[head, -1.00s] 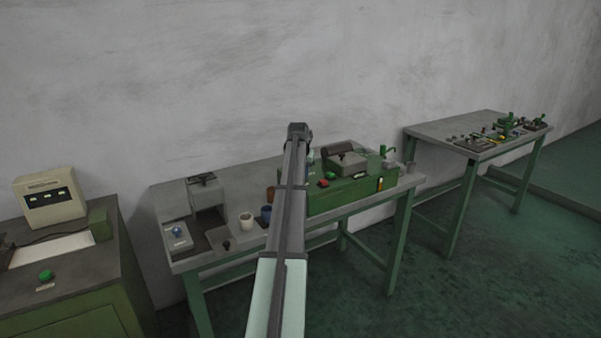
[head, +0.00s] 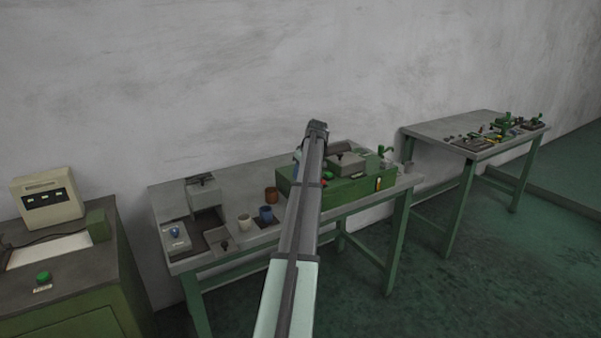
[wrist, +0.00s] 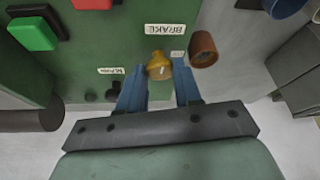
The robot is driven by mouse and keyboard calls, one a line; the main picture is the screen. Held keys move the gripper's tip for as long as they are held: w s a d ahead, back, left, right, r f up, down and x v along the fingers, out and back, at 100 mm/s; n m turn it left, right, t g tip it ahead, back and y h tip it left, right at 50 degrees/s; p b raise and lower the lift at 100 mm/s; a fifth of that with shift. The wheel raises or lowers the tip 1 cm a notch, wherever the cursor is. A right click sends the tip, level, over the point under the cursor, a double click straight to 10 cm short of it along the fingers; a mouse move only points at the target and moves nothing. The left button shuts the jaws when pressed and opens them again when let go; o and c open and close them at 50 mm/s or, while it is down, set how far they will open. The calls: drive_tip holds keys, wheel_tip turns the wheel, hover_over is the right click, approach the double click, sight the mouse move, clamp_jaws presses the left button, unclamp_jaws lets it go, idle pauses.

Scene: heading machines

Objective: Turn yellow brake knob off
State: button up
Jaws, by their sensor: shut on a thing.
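The yellow brake knob (wrist: 159,66) sits on the green panel just below the "BRAKE" label (wrist: 166,30) in the wrist view. My gripper (wrist: 158,82) has its two blue fingers on either side of the knob and is shut on it. A small label (wrist: 178,55) is just right of the knob, too small to read. In the head view my arm covers part of the green machine (head: 340,193), and the knob and fingers are hidden.
A brown cup (wrist: 203,49) stands close to the right finger; it also shows in the head view (head: 271,194). A blue cup (head: 265,213) and white cup (head: 245,222) are nearby. Green (wrist: 33,33) and red (wrist: 92,3) buttons are on the panel.

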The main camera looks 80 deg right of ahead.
drive_tip(key=shift+d+n+y, duration=0.1)
drive_tip(key=shift+n+y, duration=0.2)
drive_tip(key=shift+n, duration=0.6)
drive_tip(key=o, duration=1)
drive_tip(key=shift+o, duration=0.2)
drive_tip(key=v, duration=1.4)
drive_tip(key=shift+f, duration=0.15)
